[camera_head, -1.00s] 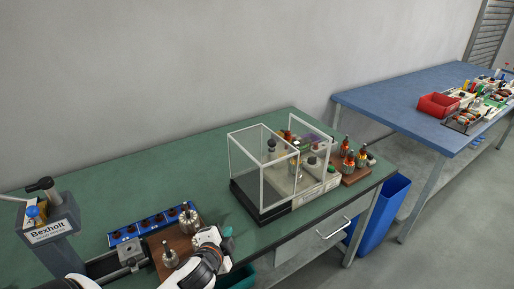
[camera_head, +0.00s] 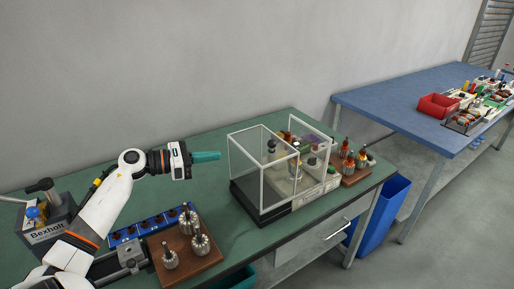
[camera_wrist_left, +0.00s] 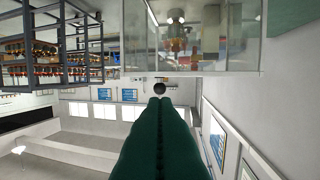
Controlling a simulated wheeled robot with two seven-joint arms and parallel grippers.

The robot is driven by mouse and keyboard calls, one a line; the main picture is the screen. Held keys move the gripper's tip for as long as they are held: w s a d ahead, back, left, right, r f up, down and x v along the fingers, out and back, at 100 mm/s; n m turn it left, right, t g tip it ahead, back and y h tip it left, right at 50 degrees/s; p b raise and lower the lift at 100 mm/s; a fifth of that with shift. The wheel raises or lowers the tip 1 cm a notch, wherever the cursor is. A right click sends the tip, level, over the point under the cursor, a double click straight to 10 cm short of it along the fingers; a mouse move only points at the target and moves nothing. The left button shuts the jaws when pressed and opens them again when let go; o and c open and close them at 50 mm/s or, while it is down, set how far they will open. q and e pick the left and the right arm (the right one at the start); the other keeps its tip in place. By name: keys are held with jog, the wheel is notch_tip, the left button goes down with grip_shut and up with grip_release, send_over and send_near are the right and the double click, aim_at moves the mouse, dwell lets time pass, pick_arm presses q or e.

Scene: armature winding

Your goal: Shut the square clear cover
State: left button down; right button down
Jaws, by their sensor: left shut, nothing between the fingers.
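The square clear cover (camera_head: 247,163) is a box of clear panels with pale edges on a black base (camera_head: 262,212) near the table's right half. Another clear pale-edged panel (camera_head: 313,131) stands upright at its right; whether it is a hinged door of the cover is unclear. My left gripper (camera_head: 207,156), with green fingers, is shut and empty, raised to the left of the cover and apart from it. In the left wrist view the green fingers (camera_wrist_left: 160,140) point toward clear panels (camera_wrist_left: 215,45) at the top, with a small dark round thing at the fingertips. My right gripper is not in view.
A wooden board (camera_head: 190,261) with several metal parts and a blue tray (camera_head: 126,238) lie left of the cover. A Bexholt device (camera_head: 50,232) stands far left. The green table (camera_head: 150,175) is clear behind my arm.

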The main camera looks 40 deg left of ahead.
aim_at(257, 155)
pick_arm(q)
jog(key=p+x, duration=0.2)
jog(key=x, duration=0.2)
jog(key=r+p+x, duration=0.1)
jog(key=p+x, duration=0.1)
jog(key=x, duration=0.3)
jog(key=p+x, duration=0.2)
jog(key=x, duration=0.2)
jog(key=shift+w+d+r, duration=0.15)
jog(key=shift+w+d, duration=0.1)
jog(key=shift+w, duration=0.1)
